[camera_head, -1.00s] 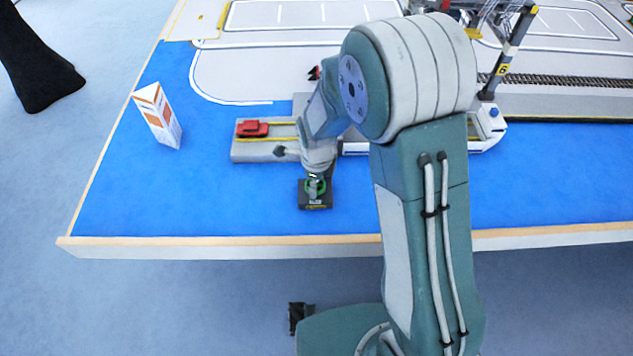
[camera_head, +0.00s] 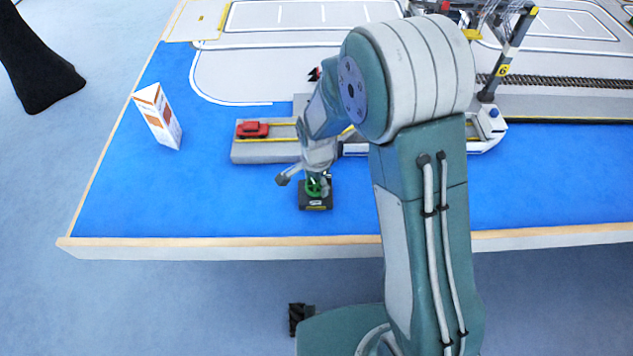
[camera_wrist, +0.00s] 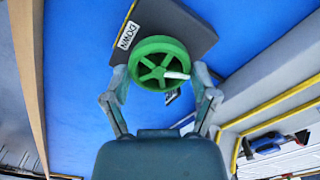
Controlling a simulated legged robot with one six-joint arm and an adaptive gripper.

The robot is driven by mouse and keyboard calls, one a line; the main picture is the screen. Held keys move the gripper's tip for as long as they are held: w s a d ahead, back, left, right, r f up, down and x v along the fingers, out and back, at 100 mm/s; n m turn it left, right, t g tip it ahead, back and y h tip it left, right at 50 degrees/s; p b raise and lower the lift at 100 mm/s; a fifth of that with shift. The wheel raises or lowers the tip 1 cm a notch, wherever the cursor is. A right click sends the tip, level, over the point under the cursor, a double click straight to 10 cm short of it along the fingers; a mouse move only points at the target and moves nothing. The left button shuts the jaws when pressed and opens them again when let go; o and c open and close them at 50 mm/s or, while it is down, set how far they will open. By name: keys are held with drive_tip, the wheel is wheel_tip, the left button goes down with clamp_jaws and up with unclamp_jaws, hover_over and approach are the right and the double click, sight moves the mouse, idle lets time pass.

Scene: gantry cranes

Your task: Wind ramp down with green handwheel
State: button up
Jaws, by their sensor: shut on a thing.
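The green handwheel (camera_wrist: 158,62) sits on a dark box (camera_wrist: 190,22) with a "DOWN" label (camera_wrist: 127,36). A small white piece (camera_wrist: 177,75) stands out from the wheel. My gripper (camera_wrist: 162,88) has one finger at each side of the wheel's rim and is shut on it. In the head view, the wheel (camera_head: 313,190) and its dark box (camera_head: 315,204) are on the blue tabletop, partly hidden by my gripper (camera_head: 318,187). I cannot make out the ramp; my arm covers part of the area behind the wheel.
A red toy car (camera_head: 252,129) is on a grey quay (camera_head: 262,150) behind the wheel. A white vessel (camera_head: 488,140) shows right of my arm. An orange-and-white box (camera_head: 158,116) stands at the left. A crane leg (camera_head: 508,55) is at the back right.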

drive_tip(key=n, duration=0.7)
drive_tip(key=shift+w+a, duration=0.15)
drive_tip(key=n, duration=0.8)
drive_tip(key=shift+a+n, duration=0.15)
drive_tip(key=shift+n, duration=0.15)
drive_tip(key=n, duration=0.3)
drive_tip(key=shift+n, duration=0.3)
drive_tip(key=n, duration=0.4)
drive_tip(key=shift+a+n, duration=0.1)
drive_tip(key=shift+n, duration=0.2)
drive_tip(key=n, duration=0.3)
drive_tip(key=shift+n, duration=2.1)
